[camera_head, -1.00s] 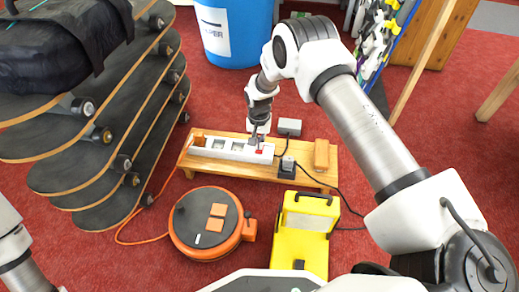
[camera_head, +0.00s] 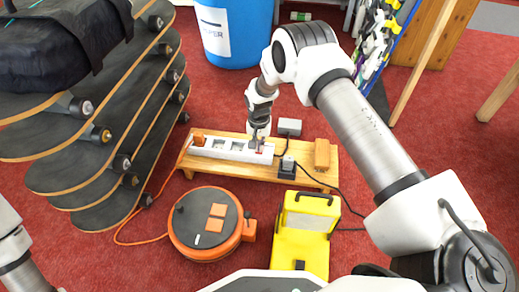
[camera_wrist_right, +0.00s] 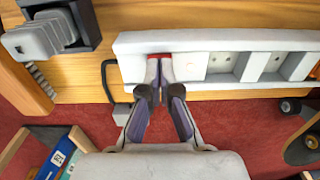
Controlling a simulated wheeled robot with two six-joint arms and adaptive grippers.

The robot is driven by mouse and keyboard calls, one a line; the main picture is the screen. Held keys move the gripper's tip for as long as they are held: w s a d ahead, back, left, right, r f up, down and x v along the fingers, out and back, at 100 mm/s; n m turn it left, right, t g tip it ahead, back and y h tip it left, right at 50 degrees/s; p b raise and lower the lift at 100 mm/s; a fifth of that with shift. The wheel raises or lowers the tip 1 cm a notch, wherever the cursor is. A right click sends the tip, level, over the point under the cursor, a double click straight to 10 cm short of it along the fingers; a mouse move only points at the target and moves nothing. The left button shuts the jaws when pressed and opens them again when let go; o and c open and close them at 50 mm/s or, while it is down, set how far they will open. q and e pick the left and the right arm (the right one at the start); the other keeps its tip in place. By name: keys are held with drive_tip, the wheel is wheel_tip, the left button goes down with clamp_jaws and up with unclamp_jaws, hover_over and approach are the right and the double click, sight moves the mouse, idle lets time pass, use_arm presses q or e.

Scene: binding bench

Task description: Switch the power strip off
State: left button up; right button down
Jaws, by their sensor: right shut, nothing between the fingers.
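The white power strip (camera_head: 232,151) lies along a low wooden bench (camera_head: 305,177). Its red switch (camera_head: 259,152) is at the right end in the head view. In the right wrist view the power strip (camera_wrist_right: 220,42) runs across the top, and the red switch (camera_wrist_right: 158,55) shows just beyond my fingertips. My right gripper (camera_head: 256,142) is shut and empty, with its tips at the switch. The right gripper (camera_wrist_right: 159,70) partly hides the switch in the wrist view. I cannot tell whether the tips press it. My left gripper is out of view.
An orange plug (camera_head: 198,139) sits at the strip's left end. A black adapter (camera_head: 287,167), a grey box (camera_head: 289,127) and a wooden block (camera_head: 322,154) are to the right. An orange cable reel (camera_head: 208,225) and a yellow lamp (camera_head: 302,240) stand in front. Stacked skateboards (camera_head: 90,150) are left.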

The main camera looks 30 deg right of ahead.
drive_tip(key=shift+f, duration=0.25)
drive_tip(key=shift+r, duration=0.3)
wheel_tip(320, 180, up, 7)
drive_tip(key=p, duration=0.6)
drive_tip(key=shift+f, duration=0.2)
drive_tip(key=shift+f, duration=0.1)
